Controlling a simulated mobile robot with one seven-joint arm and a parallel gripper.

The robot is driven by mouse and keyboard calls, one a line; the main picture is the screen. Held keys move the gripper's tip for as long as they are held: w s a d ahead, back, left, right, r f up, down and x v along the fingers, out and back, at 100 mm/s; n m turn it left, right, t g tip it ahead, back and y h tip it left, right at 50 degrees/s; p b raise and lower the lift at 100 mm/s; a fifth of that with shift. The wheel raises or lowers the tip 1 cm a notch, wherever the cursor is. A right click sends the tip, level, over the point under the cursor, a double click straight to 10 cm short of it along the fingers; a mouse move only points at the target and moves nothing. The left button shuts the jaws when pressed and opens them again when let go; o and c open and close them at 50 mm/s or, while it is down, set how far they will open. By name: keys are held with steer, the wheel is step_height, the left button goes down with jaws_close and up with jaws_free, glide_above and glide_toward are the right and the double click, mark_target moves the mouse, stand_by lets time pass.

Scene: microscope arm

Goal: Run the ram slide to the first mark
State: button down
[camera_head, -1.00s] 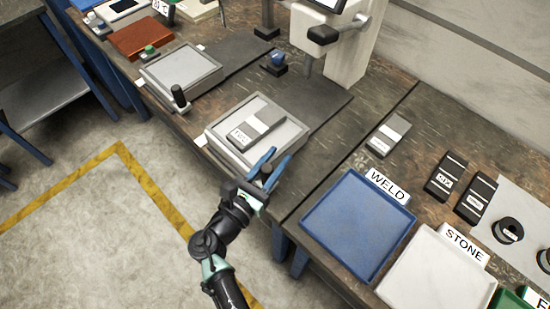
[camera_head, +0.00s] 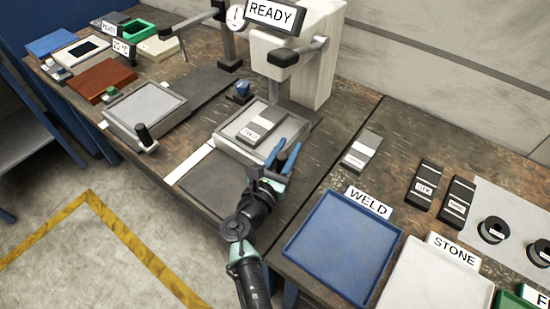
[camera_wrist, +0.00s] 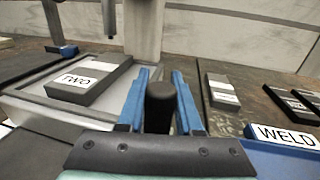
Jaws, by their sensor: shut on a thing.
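The ram slide (camera_head: 293,128) is a light grey tray on a dark track (camera_head: 212,187), below the white ram press (camera_head: 300,65) with its READY sign. A grey block labelled TWO (camera_head: 257,127) lies on it and shows in the wrist view (camera_wrist: 88,80). My gripper (camera_head: 281,153) is at the slide's front right corner. Its blue fingers are shut on the black upright knob (camera_wrist: 160,105), one on each side. A white strip (camera_head: 190,166) lies on the track in front of the slide, at the left. I cannot tell whether it is the first mark.
A second grey slide (camera_head: 148,112) with a black knob (camera_head: 146,138) stands to the left. A blue WELD tray (camera_head: 340,240) and a white STONE tray (camera_head: 432,275) are at the right. A loose grey block (camera_head: 363,150) lies behind the WELD tray.

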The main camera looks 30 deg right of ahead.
steer(key=c, duration=0.6)
jaws_free()
steer(key=shift+a, duration=0.1)
steer(key=v, duration=1.3)
steer(key=shift+p, duration=0.35)
